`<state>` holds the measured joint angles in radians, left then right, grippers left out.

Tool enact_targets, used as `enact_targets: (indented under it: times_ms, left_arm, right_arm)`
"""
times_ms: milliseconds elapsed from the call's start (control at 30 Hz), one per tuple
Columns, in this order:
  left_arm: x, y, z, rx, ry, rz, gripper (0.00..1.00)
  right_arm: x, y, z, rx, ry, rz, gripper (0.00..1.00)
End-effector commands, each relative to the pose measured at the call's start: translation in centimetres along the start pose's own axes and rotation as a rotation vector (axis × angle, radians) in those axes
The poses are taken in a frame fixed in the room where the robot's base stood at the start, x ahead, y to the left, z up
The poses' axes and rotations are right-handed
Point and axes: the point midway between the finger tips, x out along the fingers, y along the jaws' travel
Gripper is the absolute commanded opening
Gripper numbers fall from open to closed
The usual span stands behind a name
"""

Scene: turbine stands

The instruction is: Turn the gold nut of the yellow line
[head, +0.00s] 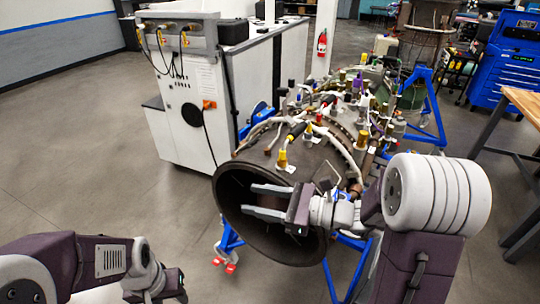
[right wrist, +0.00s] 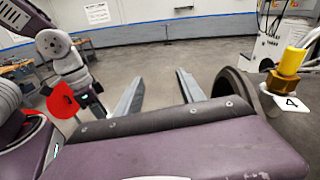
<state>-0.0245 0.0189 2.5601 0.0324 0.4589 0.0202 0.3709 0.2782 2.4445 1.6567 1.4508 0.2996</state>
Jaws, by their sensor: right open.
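The turbine (head: 330,150) lies on a blue stand. A yellow line end (head: 282,158) stands on its near side, above a white tag. In the right wrist view, the yellow line (right wrist: 291,62) meets a gold hex nut (right wrist: 283,83) at the right edge, above a tag marked 4 (right wrist: 291,103). My right gripper (head: 267,200) is open and empty in front of the turbine's dark flared end (head: 228,186), below and apart from the nut. My left gripper (right wrist: 92,103) hangs off to the side in the right wrist view; its fingers are not clear.
A white cabinet with cables (head: 185,100) stands left of the turbine. A workbench (head: 524,105) and a blue tool chest (head: 506,62) are at the right. Several other lines and caps crowd the turbine top. Floor is clear at the left.

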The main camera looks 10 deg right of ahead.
Motion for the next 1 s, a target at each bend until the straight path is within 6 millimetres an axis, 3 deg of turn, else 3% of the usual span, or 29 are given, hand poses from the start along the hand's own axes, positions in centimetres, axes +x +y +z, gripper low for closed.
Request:
enact_targets:
  times_ms: [33, 100, 200, 300, 467, 800, 1000]
  left_arm:
    - [-1.3, 0.0, -0.1, 0.000, 0.000, 0.000, 0.46]
    - [-1.9, 0.0, -0.2, 0.000, 0.000, 0.000, 0.46]
    - [-2.2, 0.1, -0.2, 0.000, 0.000, 0.000, 0.46]
    - [-2.2, 0.1, -0.2, 0.000, 0.000, 0.000, 0.46]
    - [-2.5, 0.1, -0.3, 0.000, 0.000, 0.000, 0.46]
    - [-5.2, 0.1, -0.6, 0.000, 0.000, 0.000, 0.46]
    - [-5.7, 0.1, -0.6, 0.000, 0.000, 0.000, 0.46]
  right_arm:
    - [-2.5, -4.8, 1.1, 0.052, -0.050, -0.171, 0.46]
    - [-6.2, -9.2, 0.5, 0.099, -0.065, -0.344, 0.46]
    - [-9.1, -10.8, -0.8, 0.134, -0.053, -0.427, 0.46]
    - [-10.0, -11.2, -1.0, 0.137, -0.050, -0.453, 0.46]
    - [-9.4, -11.5, -0.9, 0.136, -0.049, -0.449, 0.46]
    - [-3.3, -14.2, -0.7, 0.136, -0.047, -0.445, 0.46]
    - [-1.8, -15.0, -0.9, 0.135, -0.047, -0.449, 0.46]
